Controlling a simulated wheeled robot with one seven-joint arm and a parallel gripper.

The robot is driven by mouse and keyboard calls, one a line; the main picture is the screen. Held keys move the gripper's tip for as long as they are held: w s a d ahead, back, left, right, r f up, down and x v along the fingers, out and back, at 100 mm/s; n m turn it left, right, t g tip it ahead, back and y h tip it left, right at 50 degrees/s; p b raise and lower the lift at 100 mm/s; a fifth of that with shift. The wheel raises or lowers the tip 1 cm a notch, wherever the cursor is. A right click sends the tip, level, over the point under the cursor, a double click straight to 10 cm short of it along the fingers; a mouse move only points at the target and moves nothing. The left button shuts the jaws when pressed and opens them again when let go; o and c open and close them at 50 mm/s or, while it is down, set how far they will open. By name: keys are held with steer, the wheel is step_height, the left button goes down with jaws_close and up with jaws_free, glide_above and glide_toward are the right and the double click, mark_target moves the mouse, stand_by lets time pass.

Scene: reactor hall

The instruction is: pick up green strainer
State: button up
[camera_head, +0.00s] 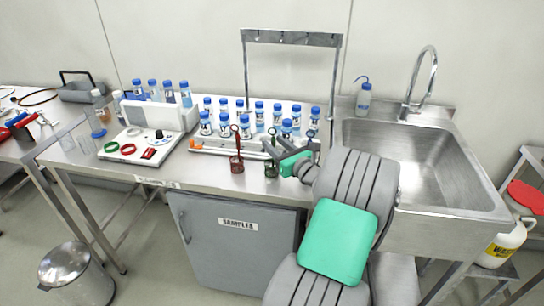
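A dark green strainer (271,169) with a looped upright handle stands near the front edge of the steel counter, left of the sink. My gripper (268,146) reaches in from the right, low over the counter, with its fingertips at the strainer's handle. The fingers overlap the handle in this view. I cannot tell whether they touch it or have closed on it. A similar dark red strainer (237,164) stands just left of the green one, apart from my gripper.
Several blue-capped bottles (259,116) stand behind the strainers. A white device (140,145) with red and green rings is to the left. A steel rack (291,38) rises at the back. The sink (425,160) is to the right. My arm hides part of the counter.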

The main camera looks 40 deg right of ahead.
steer(key=shift+w+d, duration=0.15)
steer(key=shift+w, duration=0.6)
steer(key=shift+c, duration=0.2)
steer(key=shift+s, duration=0.1)
jaws_close()
